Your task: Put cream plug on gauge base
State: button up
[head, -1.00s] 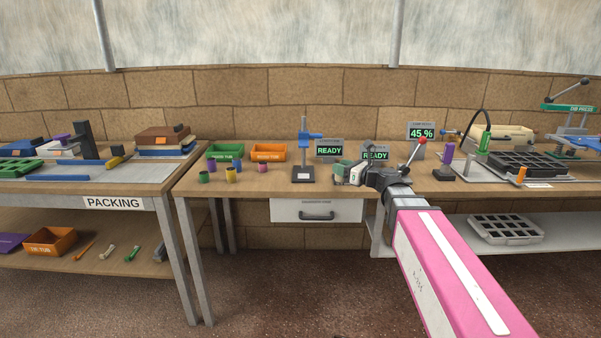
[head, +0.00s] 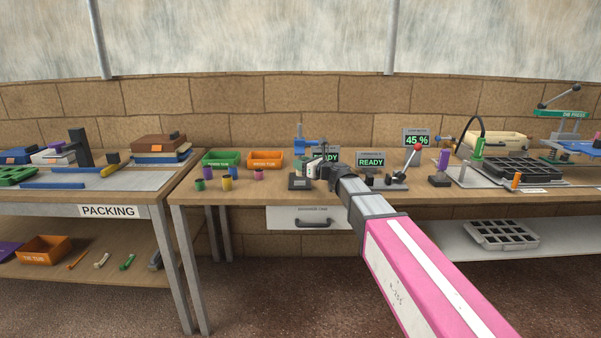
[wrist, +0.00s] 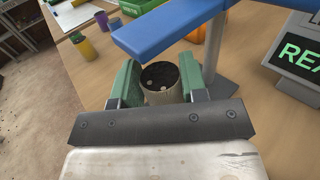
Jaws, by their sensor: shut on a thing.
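My gripper (wrist: 160,82) is shut on the cream plug (wrist: 164,97), with one green finger on each side of it in the wrist view. The plug's dark top faces the camera. In the head view my gripper (head: 317,168) is at the gauge stand and hides part of it; the plug cannot be made out clearly there. The gauge base (head: 299,183) is a dark plate with a pale label on the bench. The gauge's blue arm (wrist: 165,32) crosses just beyond and above the plug in the wrist view. I cannot tell whether the plug touches the base.
Green and orange tubs (head: 265,160) and several coloured plugs (head: 227,184) stand left of the gauge. A READY display (wrist: 298,55) stands close on the right. A red-knobbed lever device (head: 400,178) is further right. Bench front beside the gauge is clear.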

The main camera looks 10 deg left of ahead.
jog(key=shift+w+a+f, duration=0.2)
jog(key=shift+a+f, duration=0.05)
jog(key=shift+a, duration=0.2)
jog(key=shift+d+f, duration=0.1)
jog(key=shift+f, duration=1.4)
jog(key=shift+f, duration=0.1)
jog(key=o, duration=0.9)
jog(key=shift+s, duration=0.1)
jog(key=v, duration=1.2)
